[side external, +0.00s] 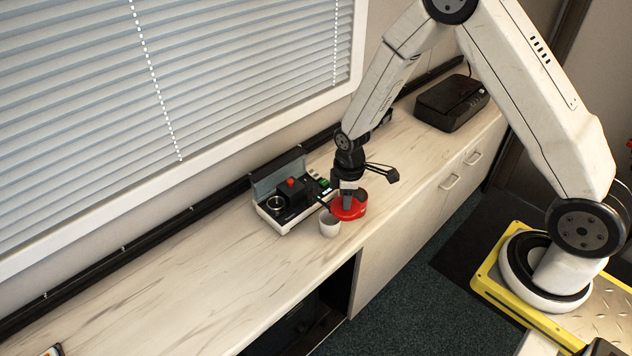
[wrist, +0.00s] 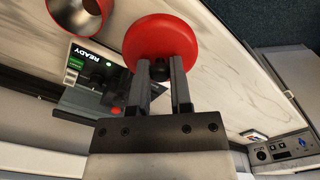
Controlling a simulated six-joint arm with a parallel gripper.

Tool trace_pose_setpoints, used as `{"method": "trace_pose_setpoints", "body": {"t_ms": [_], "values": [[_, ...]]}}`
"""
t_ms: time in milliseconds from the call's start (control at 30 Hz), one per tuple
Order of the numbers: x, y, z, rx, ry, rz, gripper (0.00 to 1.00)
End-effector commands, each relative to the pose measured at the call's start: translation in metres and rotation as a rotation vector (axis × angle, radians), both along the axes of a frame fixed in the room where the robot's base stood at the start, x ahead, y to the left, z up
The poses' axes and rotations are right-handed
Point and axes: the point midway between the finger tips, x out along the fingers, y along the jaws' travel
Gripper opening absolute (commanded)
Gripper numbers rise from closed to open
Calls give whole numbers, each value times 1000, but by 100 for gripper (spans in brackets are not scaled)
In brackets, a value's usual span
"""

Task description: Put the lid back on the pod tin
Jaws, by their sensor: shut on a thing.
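The lid (wrist: 160,37) is a round red disc with a dark knob (wrist: 159,71) in the wrist view. My gripper (wrist: 164,75) is shut on the knob, with one finger on each side. The open pod tin (wrist: 82,14), red outside and metallic grey inside, stands at the upper left of the wrist view, apart from the lid in that picture. In the side view, my gripper (side external: 347,204) is over the counter, and the red of lid and tin runs together around it. The height of the lid above the counter is hard to judge.
A black box (side external: 450,103) sits farther right.

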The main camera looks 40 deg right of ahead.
Motion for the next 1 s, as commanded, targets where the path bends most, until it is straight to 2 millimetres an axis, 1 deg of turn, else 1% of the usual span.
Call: {"method": "trace_pose_setpoints", "body": {"t_ms": [33,200,300,400,567,833,1000], "values": [[10,-15,0,-1,-2,-9,0],[32,-58,3,-1,0,-11,0],[39,-76,5,-1,1,-12,0],[44,-89,6,-1,1,-11,0],[46,-97,7,-1,3,-9,0],[46,-97,5,-1,3,-9,0],[47,-96,0,-1,3,-9,0]]}}
